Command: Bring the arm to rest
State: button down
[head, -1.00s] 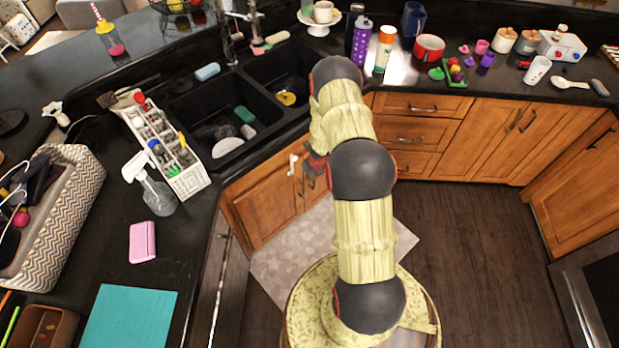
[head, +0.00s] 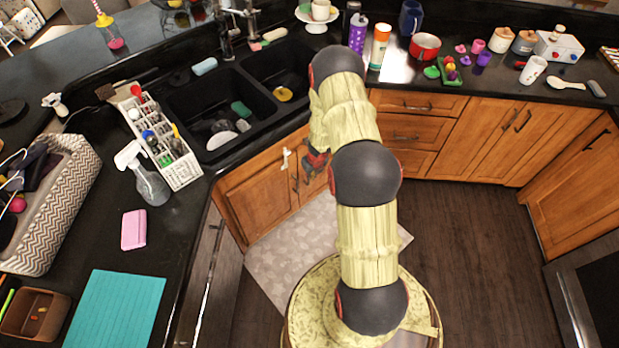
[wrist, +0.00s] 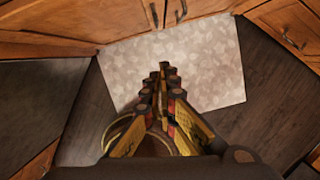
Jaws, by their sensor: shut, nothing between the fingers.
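My gripper shows in the wrist view (wrist: 165,72), pointing down toward the floor. Its fingers are together and nothing is between them. In the head view my arm stretches from my round base toward the sink cabinet. My gripper (head: 314,162) is mostly hidden behind my arm links there, in front of the wooden cabinet doors (head: 262,198) and below the counter edge. Whether it touches the cabinet cannot be told from the head view.
A double sink (head: 222,143) holds dishes, with a caddy (head: 182,172), spray bottle (head: 152,186) and grey-white basket (head: 62,215) to its left. Cups and bottles stand on the back counter. A pale mat (wrist: 175,60) lies on the floor. The dark floor (head: 470,255) at right is clear.

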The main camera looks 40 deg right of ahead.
jog(key=p+v, duration=0.1)
jog(key=v, duration=0.5)
jog(key=shift+d+p, duration=0.2)
jog(key=shift+p, duration=0.15)
jog(key=shift+s+r, duration=0.1)
jog(key=shift+r, duration=0.05)
